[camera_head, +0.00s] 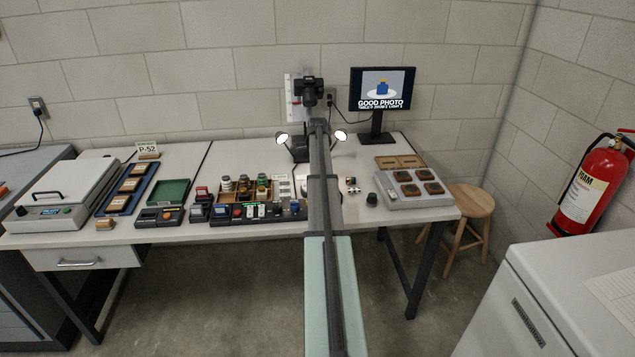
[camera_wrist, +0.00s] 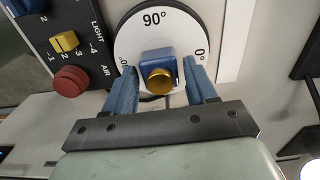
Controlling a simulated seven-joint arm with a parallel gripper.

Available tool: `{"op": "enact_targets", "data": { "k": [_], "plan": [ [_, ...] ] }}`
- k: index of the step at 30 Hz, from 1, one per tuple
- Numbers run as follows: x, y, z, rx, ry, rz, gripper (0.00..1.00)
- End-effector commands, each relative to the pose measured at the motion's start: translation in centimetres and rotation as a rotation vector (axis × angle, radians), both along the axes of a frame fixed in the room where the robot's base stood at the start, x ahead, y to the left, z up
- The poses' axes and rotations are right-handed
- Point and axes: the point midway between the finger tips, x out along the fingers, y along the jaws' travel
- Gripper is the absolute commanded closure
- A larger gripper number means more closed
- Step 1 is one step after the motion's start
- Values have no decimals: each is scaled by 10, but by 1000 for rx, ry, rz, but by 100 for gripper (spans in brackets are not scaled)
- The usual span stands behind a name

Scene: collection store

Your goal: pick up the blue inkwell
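The blue inkwell (camera_wrist: 152,57) with a round gold cap (camera_wrist: 160,82) stands on a white turntable (camera_wrist: 130,36) marked in degrees in the wrist view. My gripper (camera_wrist: 159,67) is open, with one blue finger on each side of the inkwell. A narrow gap seems to show at each side, so the fingers do not appear to press on it. In the head view my own arm covers the turntable area, and I cannot make out the inkwell or my fingertips there.
A black control panel (camera_wrist: 93,20) with a yellow switch and red knob (camera_wrist: 71,79) is close left of the turntable. On the table, a monitor (camera_head: 383,90) reads "GOOD PHOTO". A grey tray (camera_head: 388,203) is to the right; crowded small items (camera_head: 250,187) are left.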

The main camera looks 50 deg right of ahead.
Motion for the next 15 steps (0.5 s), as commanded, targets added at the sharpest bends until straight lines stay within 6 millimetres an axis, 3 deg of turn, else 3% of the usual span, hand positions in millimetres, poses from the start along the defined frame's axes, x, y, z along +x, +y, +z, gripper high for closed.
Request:
{"op": "enact_targets", "data": {
  "k": [15],
  "plan": [
    [0, 0, 0, 0, 0, 0, 91]
  ]
}}
